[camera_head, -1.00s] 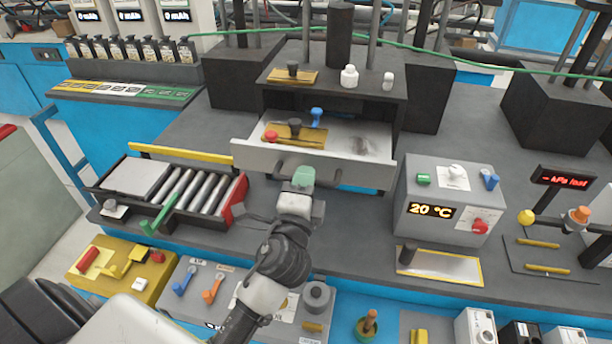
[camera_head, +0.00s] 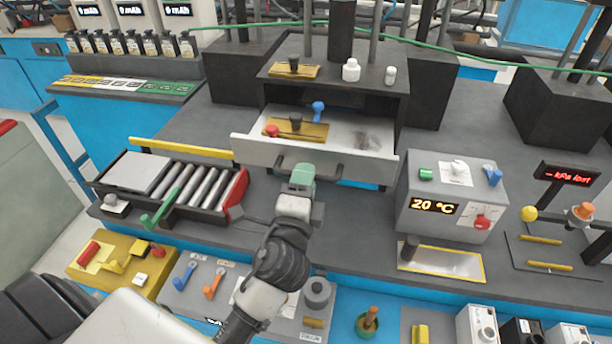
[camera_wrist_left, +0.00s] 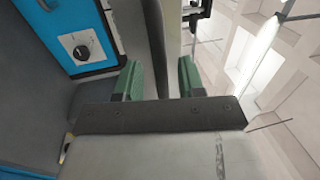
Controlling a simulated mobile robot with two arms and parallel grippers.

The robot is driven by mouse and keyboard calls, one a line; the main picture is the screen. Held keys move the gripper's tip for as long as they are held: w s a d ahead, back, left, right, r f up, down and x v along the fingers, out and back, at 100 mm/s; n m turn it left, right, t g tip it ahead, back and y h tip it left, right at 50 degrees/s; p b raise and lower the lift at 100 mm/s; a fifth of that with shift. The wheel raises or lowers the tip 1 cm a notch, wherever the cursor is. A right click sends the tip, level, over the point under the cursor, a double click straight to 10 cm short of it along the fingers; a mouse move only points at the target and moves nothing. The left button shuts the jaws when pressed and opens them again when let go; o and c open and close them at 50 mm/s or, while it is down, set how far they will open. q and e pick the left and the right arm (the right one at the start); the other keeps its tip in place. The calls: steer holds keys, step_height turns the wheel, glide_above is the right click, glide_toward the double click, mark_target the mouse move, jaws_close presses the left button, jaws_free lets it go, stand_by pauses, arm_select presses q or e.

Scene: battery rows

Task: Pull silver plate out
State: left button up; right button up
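The silver plate (camera_head: 350,170) is a flat drawer-like tray with a raised front lip and a dark handle (camera_head: 335,168). It sticks part-way out of the black press at the centre of the head view. My right gripper is out of view.
A yellow piece with a black knob (camera_head: 298,130) and red and blue knobs lie on the plate. A roller tray (camera_head: 140,172) is to the left, and a temperature box (camera_head: 452,200) is to the right. Control panels line the front edge. Grey bench shows between the gripper and the temperature box.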

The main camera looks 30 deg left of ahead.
arm_select(q)
steer(key=b+v, duration=0.3)
steer(key=v, duration=0.6)
steer(key=shift+s+b, duration=0.2)
steer(key=shift+b, duration=0.1)
